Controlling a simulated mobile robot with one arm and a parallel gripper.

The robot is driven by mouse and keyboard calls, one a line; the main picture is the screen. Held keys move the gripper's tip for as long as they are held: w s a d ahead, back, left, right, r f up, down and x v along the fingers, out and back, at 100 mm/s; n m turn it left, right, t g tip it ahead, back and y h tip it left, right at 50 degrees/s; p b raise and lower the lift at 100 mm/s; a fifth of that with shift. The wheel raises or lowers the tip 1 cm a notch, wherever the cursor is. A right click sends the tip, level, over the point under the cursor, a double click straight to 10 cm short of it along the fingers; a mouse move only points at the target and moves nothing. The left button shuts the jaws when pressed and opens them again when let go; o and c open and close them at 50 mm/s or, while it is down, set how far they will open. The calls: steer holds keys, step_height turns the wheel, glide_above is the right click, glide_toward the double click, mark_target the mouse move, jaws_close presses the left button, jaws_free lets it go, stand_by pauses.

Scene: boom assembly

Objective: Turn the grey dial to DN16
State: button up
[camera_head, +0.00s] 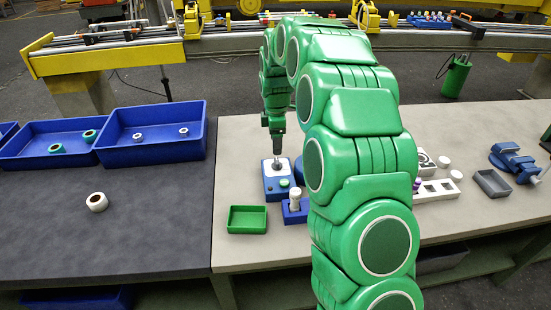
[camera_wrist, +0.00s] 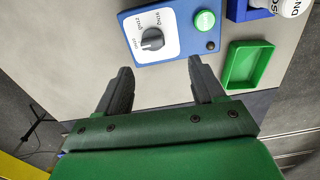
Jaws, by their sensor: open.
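The grey dial (camera_wrist: 152,39) sits on a white plate (camera_wrist: 172,45) on top of a blue box (camera_wrist: 128,17) in the wrist view. Small labels ring one side of the dial, too small and tilted to read surely, and I cannot tell which one it points at. A green button (camera_wrist: 204,20) is beside the plate. My gripper (camera_wrist: 159,66) is open and empty, its two fingers apart, with the dial beyond the gap between the tips. In the head view my gripper (camera_head: 277,152) is over the blue box (camera_head: 269,194) and partly hides the dial.
A green tray (camera_head: 247,219) is in front of the box. A small blue holder with a white cylinder (camera_head: 295,199) stands at its right. Blue bins (camera_head: 150,155) and a ring-shaped part (camera_head: 97,202) are on the dark table at left. A blue vise (camera_head: 514,163) is at far right.

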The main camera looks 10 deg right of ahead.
mark_target(275, 161)
steer(key=shift+w+f, duration=0.5)
steer(key=shift+w, duration=0.05)
steer(key=shift+f, duration=3.8)
steer(key=c, duration=1.1)
steer(key=shift+o, duration=0.2)
